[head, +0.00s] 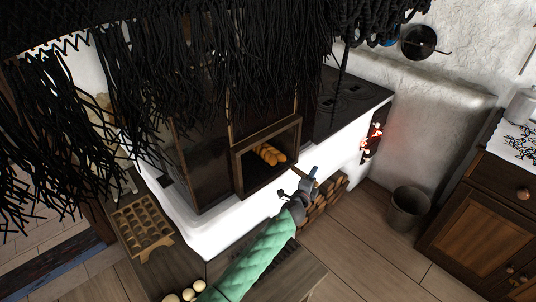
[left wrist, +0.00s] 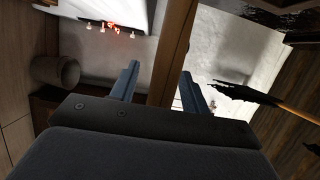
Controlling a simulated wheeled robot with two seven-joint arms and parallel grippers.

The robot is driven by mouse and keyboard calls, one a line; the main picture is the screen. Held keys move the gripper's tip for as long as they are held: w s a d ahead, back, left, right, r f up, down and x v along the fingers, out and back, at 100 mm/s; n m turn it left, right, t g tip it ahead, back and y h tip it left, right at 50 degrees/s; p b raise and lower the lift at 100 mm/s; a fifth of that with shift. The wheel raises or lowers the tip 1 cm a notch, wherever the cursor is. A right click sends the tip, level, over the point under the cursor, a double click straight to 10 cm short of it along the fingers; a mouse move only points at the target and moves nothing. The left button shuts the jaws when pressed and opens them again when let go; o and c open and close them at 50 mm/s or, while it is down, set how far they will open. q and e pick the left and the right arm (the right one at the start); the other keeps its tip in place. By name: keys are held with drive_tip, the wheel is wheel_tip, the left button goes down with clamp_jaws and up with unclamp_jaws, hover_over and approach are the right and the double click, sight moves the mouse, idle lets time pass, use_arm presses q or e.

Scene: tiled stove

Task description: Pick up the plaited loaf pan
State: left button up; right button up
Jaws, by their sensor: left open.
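The golden plaited loaf (head: 269,153) lies inside the brown-framed oven opening (head: 240,170) in the head view. The pan under it is too dark and small to make out. My left gripper (head: 312,176) is in front of and to the right of the opening, apart from the loaf. In the left wrist view, its two fingers (left wrist: 160,76) are open. A brown bar (left wrist: 172,50) shows between them; I cannot tell whether it touches them. The loaf is not clear in the left wrist view. My right gripper is not in view.
The white stove body (head: 235,225) surrounds the oven. Stacked firewood (head: 322,203) lies below my left gripper. A bucket (head: 408,207) stands on the floor at right, near a wooden cabinet (head: 480,215). A wooden mould tray (head: 143,227) is at left. Black strands hang across the top.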

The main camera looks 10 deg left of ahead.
use_arm(q)
drive_tip(key=shift+s, duration=0.1)
clamp_jaws()
drive_tip(key=shift+r, duration=0.1)
